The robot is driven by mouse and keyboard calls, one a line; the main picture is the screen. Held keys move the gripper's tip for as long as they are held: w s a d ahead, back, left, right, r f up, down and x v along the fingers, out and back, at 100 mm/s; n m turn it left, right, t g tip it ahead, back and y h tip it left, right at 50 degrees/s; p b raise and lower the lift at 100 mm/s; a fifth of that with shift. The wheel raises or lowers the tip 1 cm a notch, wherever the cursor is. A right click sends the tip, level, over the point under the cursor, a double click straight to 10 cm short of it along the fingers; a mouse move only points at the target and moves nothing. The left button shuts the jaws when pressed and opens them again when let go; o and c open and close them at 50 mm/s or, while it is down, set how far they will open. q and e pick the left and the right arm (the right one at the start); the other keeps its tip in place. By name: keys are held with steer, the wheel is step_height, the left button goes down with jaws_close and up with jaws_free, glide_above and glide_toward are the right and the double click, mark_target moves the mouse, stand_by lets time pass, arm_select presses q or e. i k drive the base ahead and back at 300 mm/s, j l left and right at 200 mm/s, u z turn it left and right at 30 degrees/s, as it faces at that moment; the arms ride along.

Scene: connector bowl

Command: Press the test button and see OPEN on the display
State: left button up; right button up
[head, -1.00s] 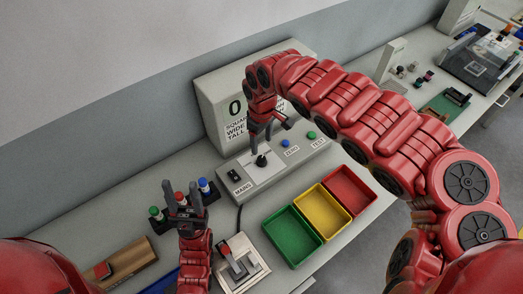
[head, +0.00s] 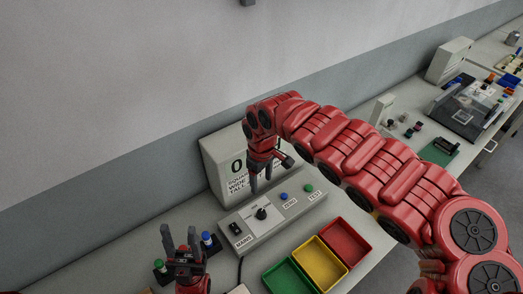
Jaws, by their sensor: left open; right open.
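The test box (head: 240,223) is a grey console against the wall. On its top are a switch labelled MAINS (head: 236,229), a black knob (head: 261,213), a blue button labelled ZERO (head: 283,196) and a green button labelled TEST (head: 309,188). Its upright display panel (head: 214,155) is largely covered by my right arm; only a large "0" or "O" and part of the printed text below show. My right gripper (head: 261,184) is open, pointing down above the console near the knob, left of both buttons. My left gripper (head: 180,238) is open and empty at the lower left.
Green (head: 270,279), yellow (head: 341,272) and red (head: 368,253) trays stand in front of the console. A rack with blue-topped (head: 206,237) and green-topped (head: 159,265) pieces is beside my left gripper. More equipment (head: 468,100) stands at the far right.

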mark_target(308, 188)
steer(key=k+l, duration=0.15)
steer(key=k, duration=0.35)
steer(key=k+l, duration=0.2)
steer(key=k, duration=0.25)
